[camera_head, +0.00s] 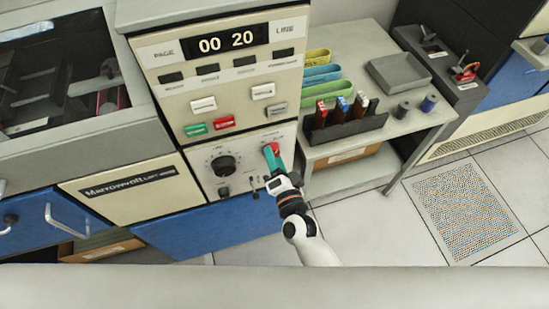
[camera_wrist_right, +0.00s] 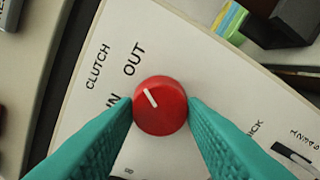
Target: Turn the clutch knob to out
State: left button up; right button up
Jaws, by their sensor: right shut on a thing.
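The red clutch knob (camera_wrist_right: 160,118) is on the cream panel, with the printed labels "CLUTCH", "IN" and "OUT" beside it in the right wrist view. Its white pointer line is angled up-left, between "IN" and "OUT". My right gripper (camera_wrist_right: 160,105) has its teal fingers on both sides of the knob, shut on it. In the head view my right gripper (camera_head: 272,160) reaches up to the panel's right part, where a bit of the red knob (camera_head: 270,149) shows. My left gripper is not in view.
A black dial (camera_head: 222,165) sits left of the knob on the same panel (camera_head: 202,178). Green and red buttons (camera_head: 224,122) are above. A grey side table (camera_head: 345,45) with a black card rack (camera_head: 345,129) stands to the right. Tiled floor is open at the lower right.

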jog(key=o, duration=1)
jog(key=b+v, duration=0.2)
jog(key=v, duration=1)
